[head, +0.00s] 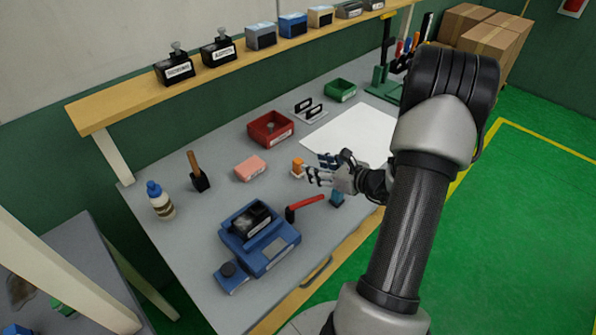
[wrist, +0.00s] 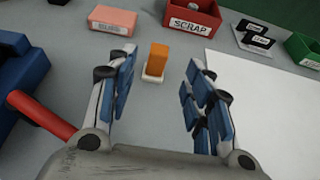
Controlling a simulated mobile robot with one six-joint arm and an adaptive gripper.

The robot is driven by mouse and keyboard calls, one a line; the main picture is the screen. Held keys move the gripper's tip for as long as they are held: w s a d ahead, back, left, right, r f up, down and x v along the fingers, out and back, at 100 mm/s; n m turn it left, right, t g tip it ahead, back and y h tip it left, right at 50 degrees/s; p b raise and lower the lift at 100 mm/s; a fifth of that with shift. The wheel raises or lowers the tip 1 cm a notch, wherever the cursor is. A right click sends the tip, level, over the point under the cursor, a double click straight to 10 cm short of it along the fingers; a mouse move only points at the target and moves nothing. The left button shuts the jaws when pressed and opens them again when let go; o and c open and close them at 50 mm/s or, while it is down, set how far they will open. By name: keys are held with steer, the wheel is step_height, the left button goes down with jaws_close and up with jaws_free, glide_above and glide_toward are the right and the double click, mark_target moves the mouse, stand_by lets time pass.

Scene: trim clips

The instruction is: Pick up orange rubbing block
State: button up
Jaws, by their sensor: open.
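The orange rubbing block (head: 297,163) stands upright on the grey bench, with a pale white part at its bottom. In the wrist view the orange block (wrist: 158,56) is ahead of my gripper, between the lines of the two fingers and nearer the left one. My gripper (head: 318,170) is open and empty, just right of the block in the head view. The fingers (wrist: 160,75) in the wrist view are spread wide apart, with blue pads. I cannot tell whether a fingertip touches the block.
A red SCRAP bin (wrist: 192,17) and a pink block (wrist: 112,19) lie beyond. A red-handled tool (head: 304,206) and a blue device (head: 259,238) are at the near left. A white sheet (head: 352,135) lies right of the block. A green bin (head: 339,90) stands farther back.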

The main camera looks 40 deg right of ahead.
mark_target(301, 163)
steer(key=b+x, duration=0.2)
steer(key=x, duration=0.7)
steer(key=shift+a+b, duration=0.1)
steer(key=shift+b, duration=0.3)
steer(key=shift+c, duration=0.2)
jaws_close()
